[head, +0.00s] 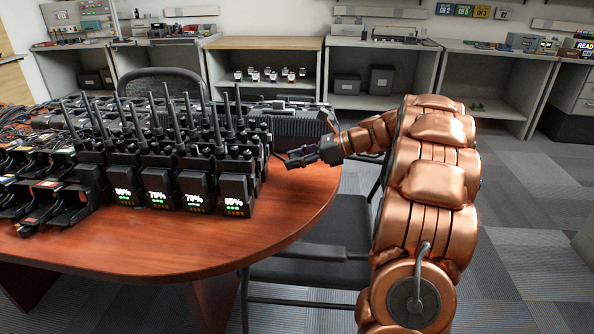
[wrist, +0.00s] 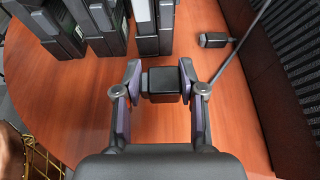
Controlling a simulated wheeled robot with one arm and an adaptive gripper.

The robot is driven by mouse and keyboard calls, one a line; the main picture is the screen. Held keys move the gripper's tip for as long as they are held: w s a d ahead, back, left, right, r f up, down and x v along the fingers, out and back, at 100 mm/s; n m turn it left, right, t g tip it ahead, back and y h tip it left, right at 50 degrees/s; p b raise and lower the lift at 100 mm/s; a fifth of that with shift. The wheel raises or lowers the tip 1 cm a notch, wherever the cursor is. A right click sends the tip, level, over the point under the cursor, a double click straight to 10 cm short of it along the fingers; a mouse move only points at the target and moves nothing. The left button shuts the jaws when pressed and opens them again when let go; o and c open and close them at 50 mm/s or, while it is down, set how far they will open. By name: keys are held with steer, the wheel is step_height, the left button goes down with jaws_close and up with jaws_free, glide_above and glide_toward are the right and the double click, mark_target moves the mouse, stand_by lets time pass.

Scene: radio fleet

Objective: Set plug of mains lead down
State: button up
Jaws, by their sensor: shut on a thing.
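The plug of the mains lead (wrist: 163,85) is a small dark block in the wrist view. My gripper (wrist: 159,86) is shut on it, one finger at each side. A thin dark cable (wrist: 236,49) runs from behind the right finger up and to the right. In the head view my gripper (head: 302,157) is over the right end of the wooden table (head: 300,195); the plug is hard to make out there. I cannot tell whether the plug touches the table.
Several radios with lit percentage displays (head: 235,195) stand left of my gripper. A large black ribbed unit (head: 300,124) stands behind it. A small black connector (wrist: 213,40) lies on the table beyond the plug. Bare table surface lies around the plug and in front of the radios.

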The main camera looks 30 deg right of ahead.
mark_target(296, 178)
steer(key=shift+f+b, duration=0.45)
steer(key=shift+f, duration=1.2)
steer(key=shift+f, duration=0.15)
steer(key=o, duration=1.1)
steer(key=shift+s, duration=0.1)
steer(key=p+v, duration=0.2)
steer(key=v, duration=1)
steer(key=shift+p, duration=0.3)
